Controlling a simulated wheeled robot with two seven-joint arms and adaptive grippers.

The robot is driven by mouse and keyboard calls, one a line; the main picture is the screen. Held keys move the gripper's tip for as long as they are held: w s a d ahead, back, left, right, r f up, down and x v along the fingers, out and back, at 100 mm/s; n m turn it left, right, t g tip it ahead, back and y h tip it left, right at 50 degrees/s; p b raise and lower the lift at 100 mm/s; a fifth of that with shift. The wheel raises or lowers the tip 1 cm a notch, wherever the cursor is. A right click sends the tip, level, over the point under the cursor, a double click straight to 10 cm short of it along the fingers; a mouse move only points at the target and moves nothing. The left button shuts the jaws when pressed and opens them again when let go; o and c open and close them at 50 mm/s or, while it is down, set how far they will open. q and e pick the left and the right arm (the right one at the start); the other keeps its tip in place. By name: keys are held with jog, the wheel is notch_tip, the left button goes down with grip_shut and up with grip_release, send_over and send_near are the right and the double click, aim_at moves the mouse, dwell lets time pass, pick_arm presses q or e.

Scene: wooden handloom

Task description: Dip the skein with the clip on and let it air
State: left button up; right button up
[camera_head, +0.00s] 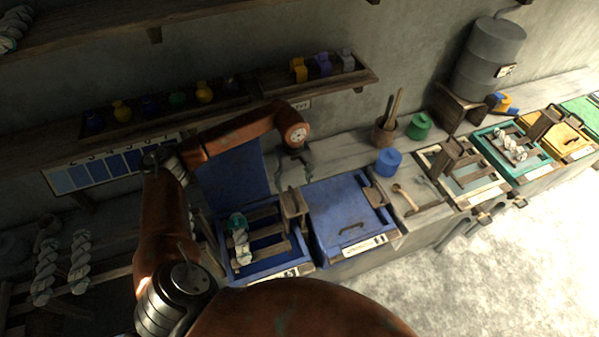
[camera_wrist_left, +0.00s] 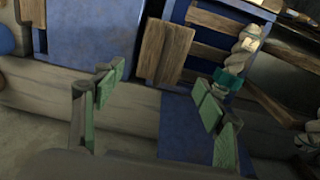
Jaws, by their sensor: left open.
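A white twisted skein (camera_head: 241,249) lies across the wooden bars of the open blue vat (camera_head: 270,269). A teal clip (camera_head: 237,222) is on its end. The skein (camera_wrist_left: 245,48) and the teal clip (camera_wrist_left: 228,80) also show at the upper right of the left wrist view. The vat's blue lid (camera_head: 235,172) stands raised behind it. My left gripper (camera_head: 294,165) is above the counter behind the vats, to the right of the raised lid and apart from the skein. In the wrist view its green-padded fingers (camera_wrist_left: 160,95) are wide apart with nothing between them. My right gripper is not in view.
A closed blue vat (camera_head: 345,220) stands to the right of the open one. Farther right is a teal vat (camera_head: 548,170) with a pale skein. A blue pot (camera_head: 388,162) and a green pot (camera_head: 420,126) stand on the counter. More skeins (camera_head: 44,272) hang at left.

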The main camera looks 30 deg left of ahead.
aim_at(294, 195)
pick_arm(q)
jog(key=shift+f, duration=0.3)
jog(key=shift+s+a+f, duration=0.1)
jog(key=shift+f, duration=0.25)
notch_tip(294, 195, down, 3)
jog(key=shift+s+f+b, duration=0.15)
jog(key=shift+b, duration=0.6)
notch_tip(294, 195, down, 4)
jog(key=shift+r+b, duration=0.15)
jog(key=shift+b, duration=0.4)
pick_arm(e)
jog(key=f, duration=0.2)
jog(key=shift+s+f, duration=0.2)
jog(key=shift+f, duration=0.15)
pick_arm(q)
jog(key=shift+f+b, duration=0.35)
jog(key=shift+b, duration=0.2)
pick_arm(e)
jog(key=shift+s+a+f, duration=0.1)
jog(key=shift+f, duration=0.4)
pick_arm(q)
jog(key=shift+r, duration=0.1)
jog(key=shift+c, duration=0.6)
grip_shut()
